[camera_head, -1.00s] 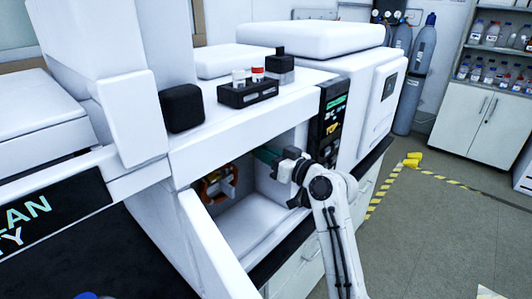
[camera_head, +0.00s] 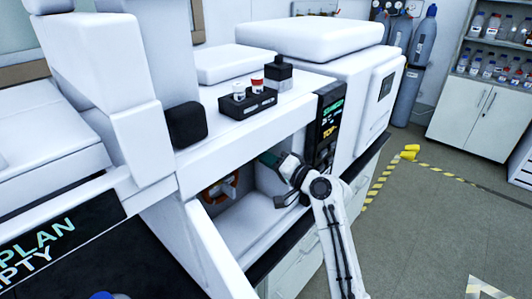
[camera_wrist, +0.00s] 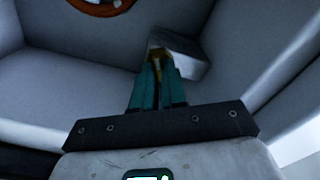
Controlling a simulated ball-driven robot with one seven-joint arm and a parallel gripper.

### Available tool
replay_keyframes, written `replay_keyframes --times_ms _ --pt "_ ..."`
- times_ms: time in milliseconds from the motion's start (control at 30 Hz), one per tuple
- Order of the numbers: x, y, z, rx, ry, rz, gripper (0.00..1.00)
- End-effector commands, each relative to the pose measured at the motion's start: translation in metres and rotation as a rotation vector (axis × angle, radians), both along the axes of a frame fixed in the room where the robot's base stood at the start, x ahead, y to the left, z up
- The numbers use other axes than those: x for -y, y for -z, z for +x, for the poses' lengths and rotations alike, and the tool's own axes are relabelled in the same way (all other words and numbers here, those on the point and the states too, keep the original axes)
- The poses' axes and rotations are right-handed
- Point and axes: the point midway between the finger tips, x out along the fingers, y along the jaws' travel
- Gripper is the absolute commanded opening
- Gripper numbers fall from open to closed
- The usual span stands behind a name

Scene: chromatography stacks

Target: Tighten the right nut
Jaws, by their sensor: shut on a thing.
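My gripper (camera_wrist: 158,80) has teal fingers, shut on a small brass-coloured nut (camera_wrist: 157,52) beside a grey block (camera_wrist: 184,55) in the wrist view. The fingers hide most of the nut, so I cannot tell how far it is threaded. In the head view my gripper (camera_head: 268,159) reaches into the open compartment of a white instrument (camera_head: 240,222), near its right inner wall. The nut is too small to make out there.
An orange ring (camera_head: 221,188) is at the back left of the compartment; it also shows at the wrist view's top edge (camera_wrist: 100,6). The open white door (camera_head: 215,245) stands left. A black vial rack (camera_head: 247,104) sits on top. The compartment floor is clear.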

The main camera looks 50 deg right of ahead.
Motion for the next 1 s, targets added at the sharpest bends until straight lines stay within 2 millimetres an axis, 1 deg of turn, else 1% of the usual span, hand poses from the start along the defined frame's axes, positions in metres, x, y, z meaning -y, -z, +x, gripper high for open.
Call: replay_keyframes --times_ms 33,200,500,733,1000 --pt "0.0006 -0.0025 -0.0002 -0.004 0.001 0.045 0.0" --pt "0.0008 -0.0017 -0.0003 -0.009 0.001 0.197 0.0" --pt "0.0013 0.0007 -0.0004 -0.015 0.002 0.401 0.0" --pt "0.0017 0.0022 -0.0004 -0.018 0.003 0.484 0.0" --pt "0.0018 0.0032 -0.0005 -0.019 0.003 0.516 0.0"
